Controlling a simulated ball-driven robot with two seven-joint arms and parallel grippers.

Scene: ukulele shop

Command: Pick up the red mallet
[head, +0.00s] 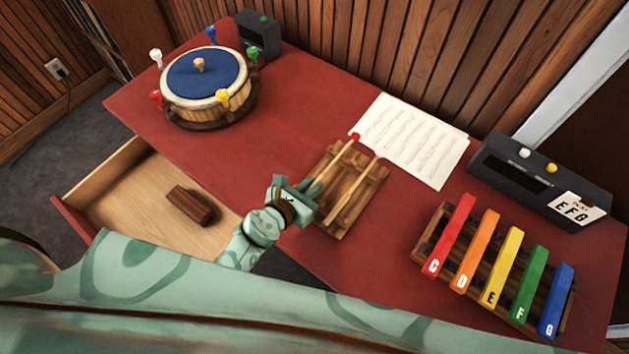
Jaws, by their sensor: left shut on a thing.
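The red mallet (338,158) has a small red head and a pale wooden stick. It lies over the left side of a slatted wooden rack (368,202), head toward the sheet of music. My left gripper (312,189) is shut on the handle end of its stick, at the rack's left edge. The fingers hide that end of the stick. I cannot tell whether the mallet is touching the rack or just above it. A second mallet (352,192) with a pale head lies on the rack to the right. My right gripper is not in view.
A xylophone (487,262) with coloured bars and a dark box (537,182) with a note card stand at right. Sheet music (417,140) lies behind the rack. A blue-topped drum (205,85) stands at left. An open drawer (130,195) holds a brown block (190,205).

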